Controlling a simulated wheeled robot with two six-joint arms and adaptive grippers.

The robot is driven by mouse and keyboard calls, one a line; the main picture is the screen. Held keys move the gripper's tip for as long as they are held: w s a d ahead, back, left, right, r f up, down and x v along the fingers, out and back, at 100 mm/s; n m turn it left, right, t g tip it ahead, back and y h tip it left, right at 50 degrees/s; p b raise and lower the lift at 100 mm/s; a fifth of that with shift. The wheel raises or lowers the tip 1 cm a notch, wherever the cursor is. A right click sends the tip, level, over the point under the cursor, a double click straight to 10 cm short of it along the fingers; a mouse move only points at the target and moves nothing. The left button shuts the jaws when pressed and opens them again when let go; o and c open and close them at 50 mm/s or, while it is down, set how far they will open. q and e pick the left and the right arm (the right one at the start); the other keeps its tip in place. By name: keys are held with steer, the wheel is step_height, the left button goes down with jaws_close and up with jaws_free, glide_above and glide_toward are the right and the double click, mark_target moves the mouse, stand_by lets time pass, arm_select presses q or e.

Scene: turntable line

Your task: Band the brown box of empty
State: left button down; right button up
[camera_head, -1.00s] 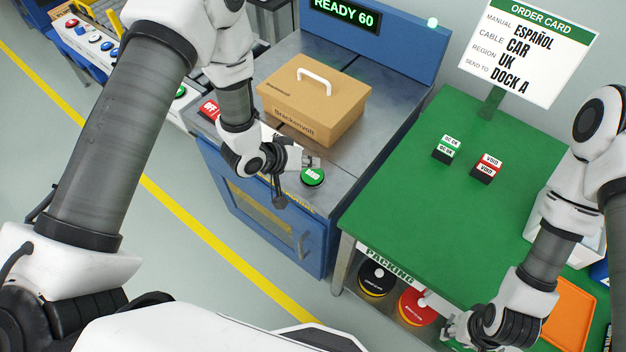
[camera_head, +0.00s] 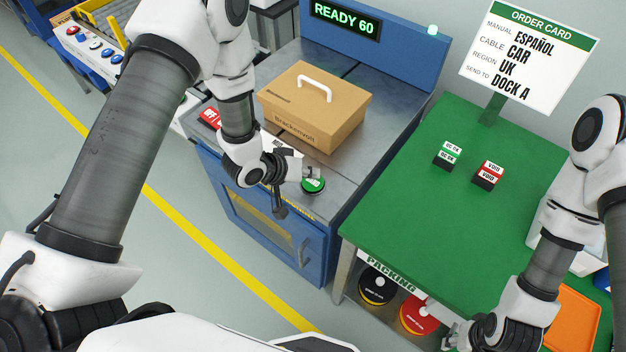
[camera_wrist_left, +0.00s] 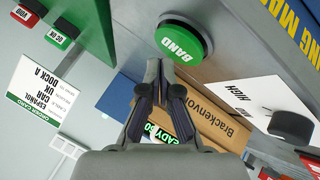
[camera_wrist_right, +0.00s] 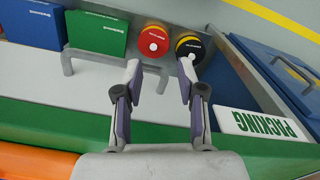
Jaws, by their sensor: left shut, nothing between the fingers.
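The brown box (camera_head: 318,112), closed, with a white handle on its lid and "Brackenvolt" on its side, sits on the grey deck of the blue banding machine (camera_head: 240,185). No band shows on its visible faces. The green BAND button (camera_head: 313,185) is at the deck's front corner; it also shows in the left wrist view (camera_wrist_left: 180,42). My left gripper (camera_head: 309,173) is shut and empty, its tips right at the button; contact cannot be told. My right gripper (camera_wrist_right: 160,68) is open and empty beside the packing table's front.
The display (camera_head: 345,18) reads READY 60. A red OFF button (camera_head: 209,117) is at the deck's left. The green table (camera_head: 420,200) bears two stamps (camera_head: 448,154) (camera_head: 487,174) and an order card (camera_head: 527,55). In the left wrist view a knob (camera_wrist_left: 291,125) is near HIGH.

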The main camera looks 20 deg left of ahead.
mark_target(311, 182)
arm_select(q)
steer(key=shift+f, duration=0.15)
stand_by(0.4)
steer(key=shift+f, duration=0.3)
steer(key=shift+f+b, duration=0.5)
stand_by(0.6)
steer(key=shift+r, duration=0.1)
steer(key=shift+r+p, duration=0.85)
step_height(311, 182, up, 5)
steer(key=p, duration=0.4)
steer(key=shift+r, duration=0.1)
